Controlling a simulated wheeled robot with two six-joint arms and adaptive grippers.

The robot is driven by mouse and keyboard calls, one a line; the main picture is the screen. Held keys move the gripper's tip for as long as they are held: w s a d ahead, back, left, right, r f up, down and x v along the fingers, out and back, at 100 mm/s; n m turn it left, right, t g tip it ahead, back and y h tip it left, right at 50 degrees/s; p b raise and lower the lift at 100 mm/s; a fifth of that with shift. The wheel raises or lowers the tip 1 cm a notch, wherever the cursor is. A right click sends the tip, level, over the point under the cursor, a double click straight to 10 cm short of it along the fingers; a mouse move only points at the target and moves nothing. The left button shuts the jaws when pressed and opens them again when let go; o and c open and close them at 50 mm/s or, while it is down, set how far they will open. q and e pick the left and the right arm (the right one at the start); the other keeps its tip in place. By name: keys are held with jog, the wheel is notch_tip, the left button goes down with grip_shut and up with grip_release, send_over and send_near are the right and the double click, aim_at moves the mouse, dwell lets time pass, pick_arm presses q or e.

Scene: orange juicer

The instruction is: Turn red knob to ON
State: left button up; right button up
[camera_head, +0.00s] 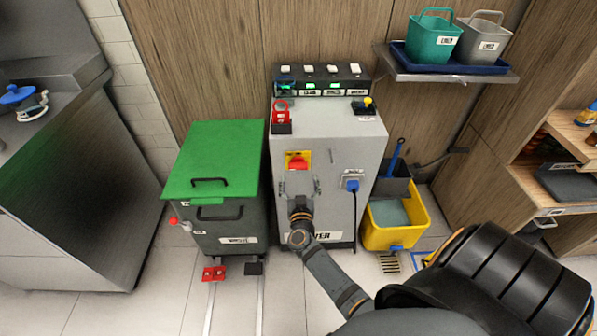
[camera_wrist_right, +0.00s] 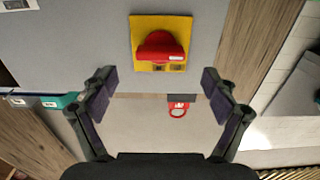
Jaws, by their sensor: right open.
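The red knob (camera_head: 298,163) sits on a yellow plate (camera_head: 291,155) on the front of a grey cabinet (camera_head: 340,140). The knob (camera_wrist_right: 160,46) and its yellow plate (camera_wrist_right: 143,22) also show in the right wrist view, just beyond the fingertips. My right gripper (camera_head: 300,187) is open and empty in front of the cabinet, slightly below the knob in the head view. Its two fingers (camera_wrist_right: 157,80) are spread to either side of the knob's line and appear apart from it. The ON marking cannot be read. My left gripper is out of view.
A green-lidded bin (camera_head: 215,155) stands left of the cabinet. A blue plug with a cable (camera_head: 352,185) is on the cabinet front, right of the knob. A yellow bucket (camera_head: 400,235) stands to the right. A switch strip (camera_head: 320,78) is behind the cabinet top.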

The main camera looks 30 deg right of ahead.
aim_at(298, 169)
jog(key=x, duration=0.5)
jog(key=shift+w+b, duration=0.15)
jog(key=shift+b, duration=0.2)
jog(key=c, duration=1.2)
jog(key=shift+o, duration=0.2)
